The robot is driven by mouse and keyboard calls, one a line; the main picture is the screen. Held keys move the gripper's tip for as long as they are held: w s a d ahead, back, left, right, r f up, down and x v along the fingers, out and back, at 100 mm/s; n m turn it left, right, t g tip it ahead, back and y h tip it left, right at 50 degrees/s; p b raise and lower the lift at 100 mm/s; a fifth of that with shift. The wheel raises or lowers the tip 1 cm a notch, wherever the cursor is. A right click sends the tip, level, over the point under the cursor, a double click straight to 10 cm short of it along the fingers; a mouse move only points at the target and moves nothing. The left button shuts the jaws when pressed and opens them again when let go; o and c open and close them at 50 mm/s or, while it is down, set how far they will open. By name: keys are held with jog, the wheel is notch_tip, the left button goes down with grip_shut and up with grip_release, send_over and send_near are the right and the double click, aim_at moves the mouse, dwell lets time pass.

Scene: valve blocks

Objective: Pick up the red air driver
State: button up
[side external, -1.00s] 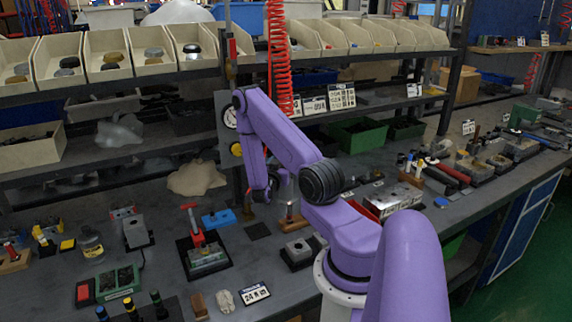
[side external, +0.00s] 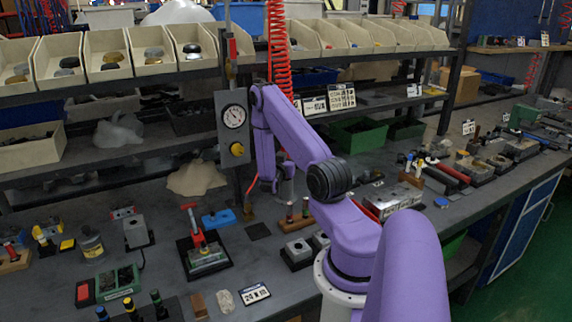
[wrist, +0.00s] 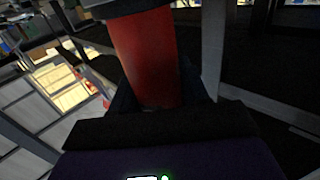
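A red cylindrical body, which looks like the red air driver (wrist: 150,55), fills the upper middle of the wrist view. It runs down between dark parts of my gripper (wrist: 160,100). The finger pads are too dark to show whether they touch it. In the side view my gripper (side external: 279,180) is low behind my forearm, above the bench near the red coiled hose (side external: 279,60). The hose's lower end goes behind my arm, and no driver can be made out there.
A grey gauge panel (side external: 233,128) stands just left of my arm. Parts bins (side external: 110,55) line the shelf behind.

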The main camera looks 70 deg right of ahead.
grip_shut()
jog(key=shift+r, duration=0.15)
